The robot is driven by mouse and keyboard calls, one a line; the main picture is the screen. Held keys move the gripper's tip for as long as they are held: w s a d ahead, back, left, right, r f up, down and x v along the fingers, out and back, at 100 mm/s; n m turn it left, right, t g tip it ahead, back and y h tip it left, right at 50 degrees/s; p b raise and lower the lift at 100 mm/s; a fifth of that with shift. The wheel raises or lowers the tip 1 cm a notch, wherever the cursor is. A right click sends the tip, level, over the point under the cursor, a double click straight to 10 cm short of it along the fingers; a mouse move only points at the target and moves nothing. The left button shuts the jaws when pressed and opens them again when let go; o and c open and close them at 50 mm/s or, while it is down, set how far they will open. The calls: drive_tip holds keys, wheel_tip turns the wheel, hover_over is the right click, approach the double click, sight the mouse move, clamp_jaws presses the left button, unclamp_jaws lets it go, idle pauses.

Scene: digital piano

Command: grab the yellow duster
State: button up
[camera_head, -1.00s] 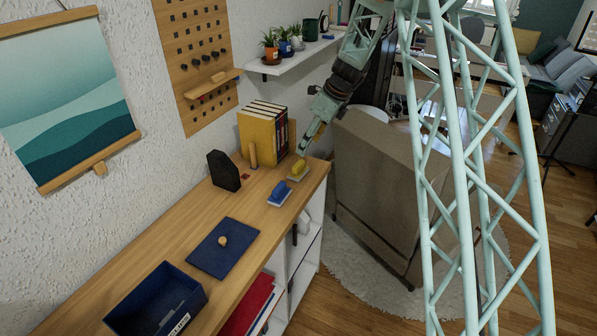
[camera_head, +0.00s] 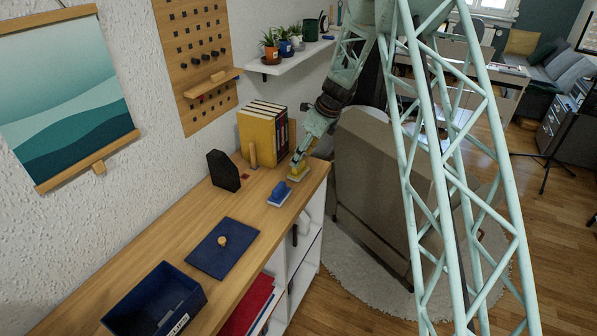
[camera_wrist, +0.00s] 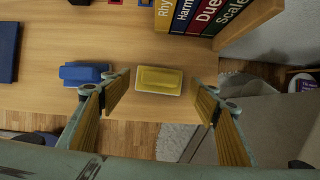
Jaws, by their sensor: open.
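The yellow duster (camera_wrist: 159,80) lies on the wooden cabinet top, centred between my open fingers in the wrist view. In the head view the yellow duster (camera_head: 299,168) shows near the cabinet's right end, partly hidden by my gripper (camera_head: 296,163). In the wrist view my gripper (camera_wrist: 160,97) is open and empty, one finger left and one right of the duster. I cannot tell exactly how high the fingertips are above the top.
A blue duster (camera_wrist: 84,73) lies just left of the yellow one. Books (camera_head: 262,133) stand behind it, with a dark wedge-shaped block (camera_head: 223,170) to the left. A blue lid (camera_head: 216,259) and blue box (camera_head: 165,290) lie nearer. A brown armchair (camera_head: 388,170) stands beside the cabinet.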

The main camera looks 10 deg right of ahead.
sight(299, 169)
drive_tip(key=shift+f, duration=0.1)
drive_tip(key=shift+b+x, duration=0.45)
drive_tip(key=shift+x, duration=2.1)
drive_tip(key=c, duration=1)
